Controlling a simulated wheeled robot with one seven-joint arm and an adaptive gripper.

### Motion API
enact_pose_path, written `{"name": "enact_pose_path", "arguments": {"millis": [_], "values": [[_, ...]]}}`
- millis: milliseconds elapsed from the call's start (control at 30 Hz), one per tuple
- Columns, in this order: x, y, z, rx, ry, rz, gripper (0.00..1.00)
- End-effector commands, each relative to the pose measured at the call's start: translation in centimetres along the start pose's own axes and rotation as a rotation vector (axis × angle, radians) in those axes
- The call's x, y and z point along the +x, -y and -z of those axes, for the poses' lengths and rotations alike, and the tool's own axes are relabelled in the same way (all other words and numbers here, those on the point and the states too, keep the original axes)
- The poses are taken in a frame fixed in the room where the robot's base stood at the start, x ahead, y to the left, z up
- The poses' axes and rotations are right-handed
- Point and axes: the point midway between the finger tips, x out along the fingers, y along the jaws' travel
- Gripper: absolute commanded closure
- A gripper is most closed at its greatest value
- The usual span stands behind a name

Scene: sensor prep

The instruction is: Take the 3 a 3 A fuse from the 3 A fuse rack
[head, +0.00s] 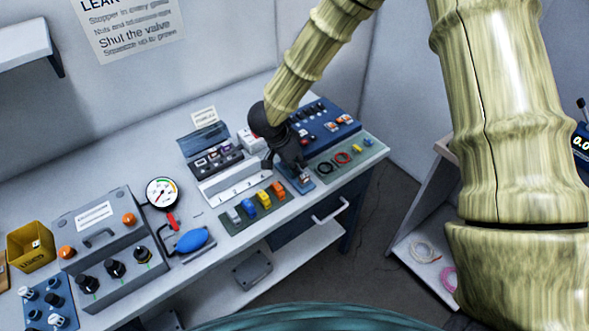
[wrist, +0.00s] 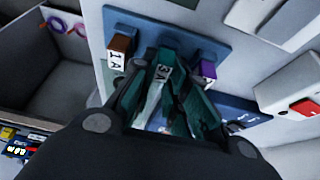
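In the wrist view, a fuse with a white 3 A label (wrist: 164,72) stands on a blue rack plate (wrist: 150,27). A brown fuse with a 1 A label (wrist: 119,50) is to its left and a purple fuse (wrist: 208,70) to its right. My gripper (wrist: 165,75) has its dark teal fingers around the 3 A fuse, one on each side. The fingers hide most of its body, and I cannot tell whether they touch it. In the head view, my gripper (head: 301,178) points down over the small blue rack (head: 306,187) near the bench's front edge.
A green mat with coloured blocks (head: 256,205) lies to the left. A mat with rings (head: 343,157) lies to the right, close by. A grey box (head: 110,250) with knobs stands farther left.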

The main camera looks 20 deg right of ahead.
Motion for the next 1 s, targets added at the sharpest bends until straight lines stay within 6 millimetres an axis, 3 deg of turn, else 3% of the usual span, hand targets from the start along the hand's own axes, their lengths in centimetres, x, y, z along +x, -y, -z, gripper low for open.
{"name": "enact_pose_path", "arguments": {"millis": [367, 633, 1000], "values": [[-0.4, 0.0, 0.2, 0.000, 0.000, 0.001, 0.93], [-3.3, 0.1, 1.4, 0.002, 0.001, 0.003, 0.93], [-5.8, -6.7, -3.3, -0.003, -0.001, 0.000, 0.93]]}}
